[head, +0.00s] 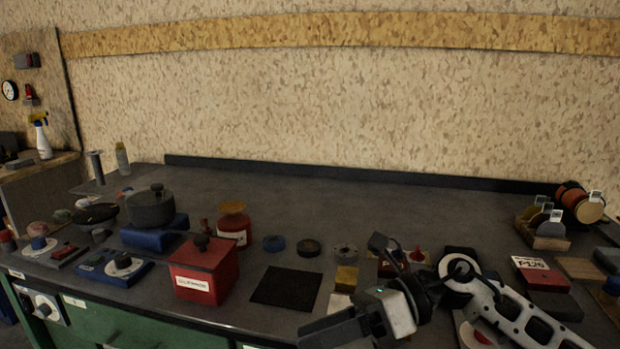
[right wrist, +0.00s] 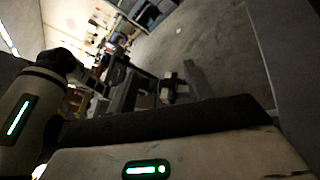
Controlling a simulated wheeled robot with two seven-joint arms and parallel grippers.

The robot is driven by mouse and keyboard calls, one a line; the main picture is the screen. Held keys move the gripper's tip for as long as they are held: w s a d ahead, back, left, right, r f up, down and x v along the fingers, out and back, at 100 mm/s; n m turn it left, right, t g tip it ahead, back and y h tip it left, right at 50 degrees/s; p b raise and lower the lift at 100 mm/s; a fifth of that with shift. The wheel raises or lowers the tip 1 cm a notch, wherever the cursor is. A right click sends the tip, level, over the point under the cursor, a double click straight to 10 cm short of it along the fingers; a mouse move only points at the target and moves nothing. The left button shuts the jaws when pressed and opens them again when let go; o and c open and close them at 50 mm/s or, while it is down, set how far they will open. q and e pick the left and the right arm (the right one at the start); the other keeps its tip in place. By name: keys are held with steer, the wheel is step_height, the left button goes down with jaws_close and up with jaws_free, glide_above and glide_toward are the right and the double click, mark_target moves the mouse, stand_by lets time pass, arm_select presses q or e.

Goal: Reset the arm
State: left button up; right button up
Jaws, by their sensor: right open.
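My right arm (head: 500,300) comes in from the lower right of the head view. My right gripper (head: 322,330) is low at the front edge of the workbench (head: 350,205), pointing left, open with nothing seen in it. It is in front of the small yellow and white blocks. The right wrist view is tilted and shows parts of my own body close up, with floor and shelving beyond. My left gripper is not in the head view.
A red box (head: 203,270), a black mat (head: 287,288), a dark pot (head: 151,208) on a blue base and a red canister (head: 234,226) stand on the left and middle. Discs in a holder (head: 545,228) and boxes (head: 540,272) are at right. The back middle is clear.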

steer(key=s+d+f+n+t+h, duration=0.1)
steer(key=d+f+n+t+h, duration=0.4)
steer(key=f+n+t, duration=0.7)
steer(key=s+d+f+n+t+h, duration=0.1)
steer(key=d+f+n+t+h, duration=0.5)
steer(key=n, duration=1.2)
steer(key=s+d+f+m+g, duration=0.1)
steer(key=s+f+m+g, duration=0.2)
steer(key=s+f, duration=0.4)
steer(key=shift+s+d+m+g, duration=0.15)
steer(key=shift+s+m+g, duration=0.25)
steer(key=shift+s+m, duration=0.5)
